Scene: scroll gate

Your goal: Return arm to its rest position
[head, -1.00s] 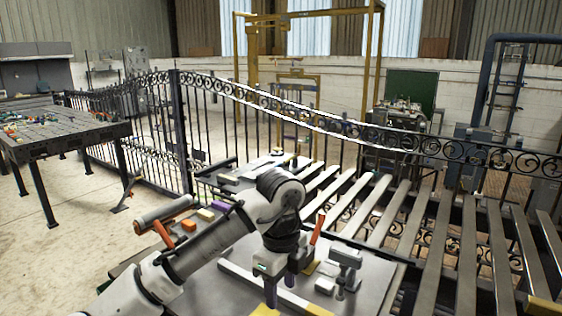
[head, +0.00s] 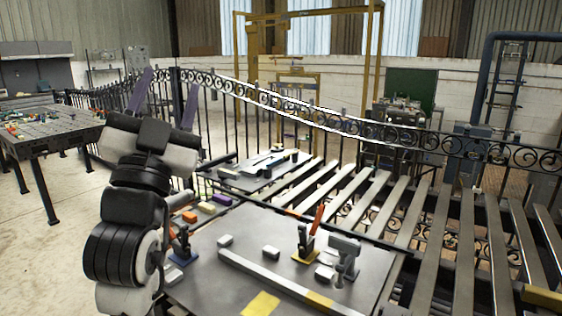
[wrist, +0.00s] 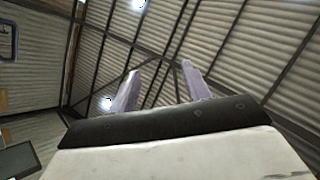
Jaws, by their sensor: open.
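My gripper (head: 165,98) is raised at the left of the head view, with its two purple fingers pointing up and spread apart. It is open and empty. My arm is folded upright at the left of the near work table (head: 215,270). In the wrist view my gripper (wrist: 160,88) points at the corrugated roof, with nothing between the fingers. The fingers are clear of the table and overlap the black scroll gate (head: 330,115) only in the picture.
The near table carries a long grey bar (head: 280,285), a clamp with an orange handle (head: 308,240), a grey clamp (head: 345,258) and several small blocks. Metal slats (head: 400,215) lie to the right. Another table (head: 60,135) stands at far left, with open floor before it.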

